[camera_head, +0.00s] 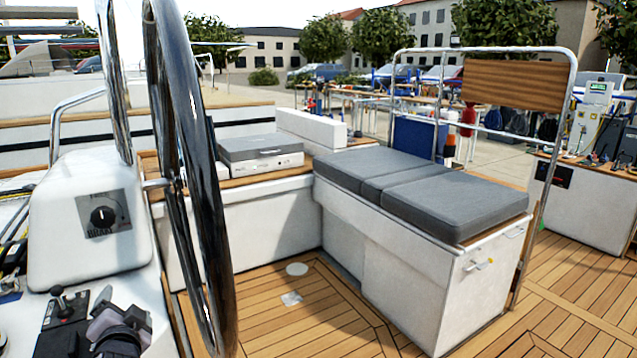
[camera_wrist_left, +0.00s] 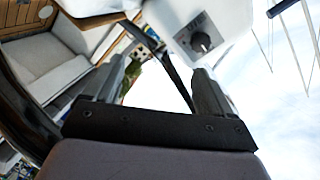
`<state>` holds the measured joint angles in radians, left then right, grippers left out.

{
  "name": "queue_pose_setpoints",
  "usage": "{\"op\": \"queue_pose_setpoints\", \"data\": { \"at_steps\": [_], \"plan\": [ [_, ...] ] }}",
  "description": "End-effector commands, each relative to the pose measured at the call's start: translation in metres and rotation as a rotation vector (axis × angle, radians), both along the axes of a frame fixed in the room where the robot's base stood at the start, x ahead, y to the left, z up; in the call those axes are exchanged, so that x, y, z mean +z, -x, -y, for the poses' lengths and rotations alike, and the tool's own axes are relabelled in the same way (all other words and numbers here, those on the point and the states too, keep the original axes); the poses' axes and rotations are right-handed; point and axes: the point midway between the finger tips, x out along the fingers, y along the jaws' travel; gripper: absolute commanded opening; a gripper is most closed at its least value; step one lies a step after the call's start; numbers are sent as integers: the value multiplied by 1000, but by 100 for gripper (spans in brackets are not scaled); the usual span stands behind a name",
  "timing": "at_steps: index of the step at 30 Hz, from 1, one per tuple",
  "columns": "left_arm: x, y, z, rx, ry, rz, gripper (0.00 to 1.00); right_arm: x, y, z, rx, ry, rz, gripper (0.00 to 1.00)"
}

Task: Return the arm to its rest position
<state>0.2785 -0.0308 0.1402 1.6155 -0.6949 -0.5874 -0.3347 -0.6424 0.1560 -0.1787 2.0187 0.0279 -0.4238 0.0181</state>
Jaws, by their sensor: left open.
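My left gripper (camera_head: 118,318) shows at the bottom left of the head view, low beside the white pedestal (camera_head: 88,255) and left of the large steering wheel (camera_head: 192,180). In the left wrist view its two dark fingers (camera_wrist_left: 160,78) stand apart, with nothing held between them. The pedestal's black knob (camera_wrist_left: 201,42) shows beyond the fingers, at the upper right of that view. The rest of my left arm is mostly out of sight. My right gripper is in neither view.
A black control lever (camera_head: 62,300) stands left of my left gripper. A grey case (camera_head: 260,150) sits on the bench behind the wheel. A grey cushion (camera_head: 440,200) covers the white locker at right. The wooden deck (camera_head: 330,325) between is clear.

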Motion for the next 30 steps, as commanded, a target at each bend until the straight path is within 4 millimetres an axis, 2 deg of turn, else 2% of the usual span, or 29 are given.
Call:
{"op": "queue_pose_setpoints", "data": {
  "at_steps": [1, 5, 8, 12, 18, 21, 25, 30],
  "plan": [
    [-12, 13, 8, -31, 31, -17, 84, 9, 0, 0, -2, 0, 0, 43],
    [-50, 50, 35, -112, 152, -54, 84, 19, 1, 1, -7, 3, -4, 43],
    [-76, 84, 58, -169, 262, -88, 84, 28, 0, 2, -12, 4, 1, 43],
    [-106, 140, 91, -231, 435, -146, 84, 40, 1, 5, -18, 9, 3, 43],
    [-130, 226, 136, -272, 700, -238, 84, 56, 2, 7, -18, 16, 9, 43],
    [-134, 259, 153, -272, 804, -273, 84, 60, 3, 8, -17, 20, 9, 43],
    [-135, 285, 166, -268, 889, -299, 84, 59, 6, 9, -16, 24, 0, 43],
    [-137, 293, 170, -264, 921, -308, 84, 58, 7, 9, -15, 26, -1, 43]
  ]
}}
